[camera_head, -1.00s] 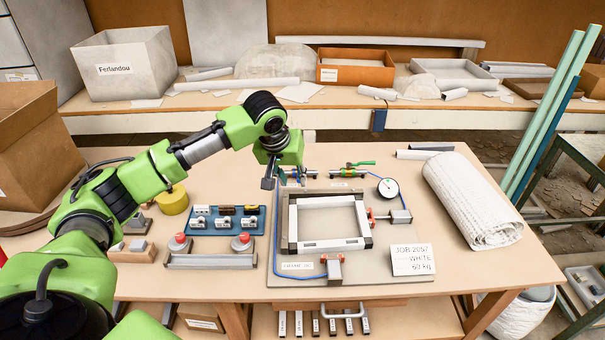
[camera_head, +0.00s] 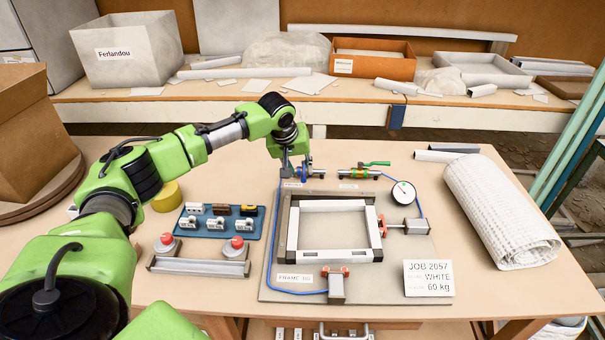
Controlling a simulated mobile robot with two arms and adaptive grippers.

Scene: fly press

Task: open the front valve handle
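Two small valve fittings lie at the back of the frame jig. My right gripper is out of view.
A white frame (camera_head: 333,205) sits on a grey plate (camera_head: 390,280), with a round gauge (camera_head: 403,194) to its right. A blue tray (camera_head: 196,230) and a two-button box (camera_head: 200,266) lie left. A white roll (camera_head: 500,210) lies right.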

